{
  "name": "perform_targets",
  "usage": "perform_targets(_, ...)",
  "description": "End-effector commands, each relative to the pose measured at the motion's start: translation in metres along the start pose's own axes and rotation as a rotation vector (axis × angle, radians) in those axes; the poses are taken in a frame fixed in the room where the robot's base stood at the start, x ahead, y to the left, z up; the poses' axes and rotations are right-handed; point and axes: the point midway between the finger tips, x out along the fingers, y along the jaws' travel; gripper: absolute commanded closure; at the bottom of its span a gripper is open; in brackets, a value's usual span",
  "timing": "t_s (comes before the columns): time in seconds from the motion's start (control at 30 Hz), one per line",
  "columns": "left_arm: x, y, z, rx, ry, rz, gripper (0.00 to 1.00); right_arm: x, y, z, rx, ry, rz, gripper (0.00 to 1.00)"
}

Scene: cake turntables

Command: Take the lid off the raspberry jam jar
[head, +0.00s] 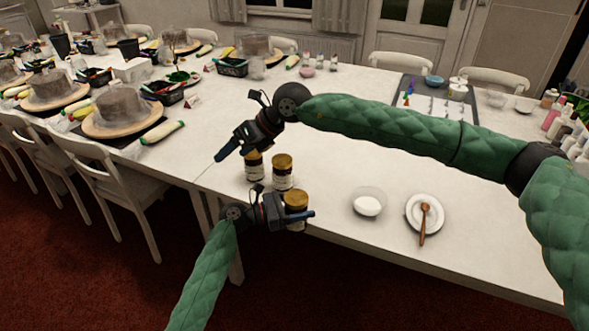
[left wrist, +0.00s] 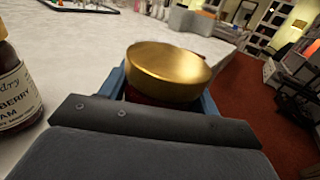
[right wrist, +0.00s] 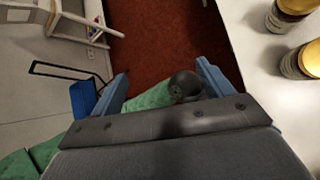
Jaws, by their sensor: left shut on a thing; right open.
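Three jars with gold lids stand near the table edge in the head view. My left gripper (head: 300,214) is shut around the nearest jar (head: 296,199). In the left wrist view its gold lid (left wrist: 168,70) is on, with dark red glass below; its label is hidden. Beside it, another jar (left wrist: 14,90) shows a label partly reading "BERRY JAM". The other two lidded jars (head: 282,172) and (head: 254,165) stand behind; I cannot read their labels in the head view. My right gripper (head: 222,163) is open and empty, left of the jars, above the table edge.
A glass bowl with white contents (head: 367,203) and a plate with a wooden spoon (head: 424,213) stand right of the jars. Cake turntables (head: 120,118) and chairs (head: 130,185) are at left. My right arm spans above the table. The table's middle is clear.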

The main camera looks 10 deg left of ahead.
Motion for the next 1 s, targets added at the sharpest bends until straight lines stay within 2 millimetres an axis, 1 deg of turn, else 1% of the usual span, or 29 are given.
perform_targets(0.03, 0.000, 0.000, 0.002, 0.001, -0.002, 0.000, 1.00, 0.000, -0.011, -0.008, 0.001, 0.047, -0.040, 0.21)
perform_targets(0.2, 0.000, 0.000, 0.001, 0.001, -0.002, 0.000, 1.00, -0.009, -0.044, -0.039, 0.009, 0.219, -0.187, 0.21)
perform_targets(0.3, 0.000, 0.000, 0.001, 0.001, -0.001, 0.000, 1.00, -0.017, -0.061, -0.056, 0.023, 0.318, -0.273, 0.21)
perform_targets(0.4, 0.000, 0.000, 0.001, 0.001, -0.001, 0.000, 1.00, -0.028, -0.074, -0.073, 0.039, 0.413, -0.354, 0.21)
perform_targets(0.53, 0.000, 0.000, 0.001, 0.001, -0.001, 0.000, 1.00, -0.043, -0.085, -0.090, 0.069, 0.517, -0.436, 0.21)
perform_targets(0.7, 0.000, 0.000, 0.001, 0.001, -0.001, 0.000, 1.00, -0.056, -0.089, -0.106, 0.108, 0.609, -0.491, 0.21)
perform_targets(0.8, 0.000, 0.000, 0.001, 0.001, -0.001, 0.000, 1.00, -0.060, -0.090, -0.110, 0.127, 0.633, -0.509, 0.21)
perform_targets(1.0, 0.000, 0.000, 0.001, 0.001, -0.001, 0.000, 1.00, -0.054, -0.094, -0.115, 0.143, 0.627, -0.512, 0.21)
